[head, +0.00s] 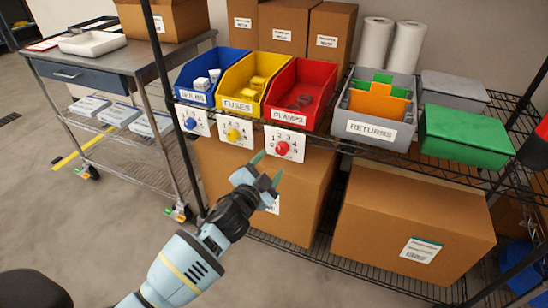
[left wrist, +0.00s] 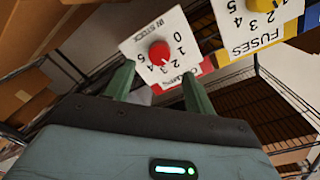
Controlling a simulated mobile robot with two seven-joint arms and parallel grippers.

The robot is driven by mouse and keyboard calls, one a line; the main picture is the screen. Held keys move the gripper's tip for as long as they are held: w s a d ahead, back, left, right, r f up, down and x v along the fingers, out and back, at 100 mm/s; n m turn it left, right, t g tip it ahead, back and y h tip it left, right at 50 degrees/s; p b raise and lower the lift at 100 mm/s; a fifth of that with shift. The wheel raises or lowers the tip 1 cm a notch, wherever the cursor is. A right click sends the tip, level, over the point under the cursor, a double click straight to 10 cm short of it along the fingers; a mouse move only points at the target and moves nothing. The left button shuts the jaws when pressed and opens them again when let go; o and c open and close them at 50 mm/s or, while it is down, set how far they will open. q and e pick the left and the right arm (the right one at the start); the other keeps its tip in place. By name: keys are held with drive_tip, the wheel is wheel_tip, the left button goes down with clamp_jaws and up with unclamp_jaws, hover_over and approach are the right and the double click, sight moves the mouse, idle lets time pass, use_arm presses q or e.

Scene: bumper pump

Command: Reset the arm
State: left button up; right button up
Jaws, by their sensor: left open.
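My left gripper (head: 268,170) is in front of the shelf, just below and left of the red dial under the clamps bin. Its green fingers are spread apart with nothing between them. The red dial (head: 282,148) sits on a white numbered card (head: 299,149). In the left wrist view the red dial (left wrist: 159,53) shows beyond and between the fingertips (left wrist: 157,75), apart from them as far as I can tell. The yellow dial (head: 233,135) and blue dial (head: 191,124) are on cards to the left. My right gripper is not in view.
Blue (head: 207,84), yellow (head: 247,85) and red (head: 301,93) bins stand on the wire shelf, with a grey returns bin (head: 377,130) to their right. Cardboard boxes (head: 412,220) fill the shelf below. A metal cart (head: 100,65) stands at the left; the floor before it is clear.

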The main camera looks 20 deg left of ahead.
use_arm(q)
drive_tip(key=shift+s, duration=0.85)
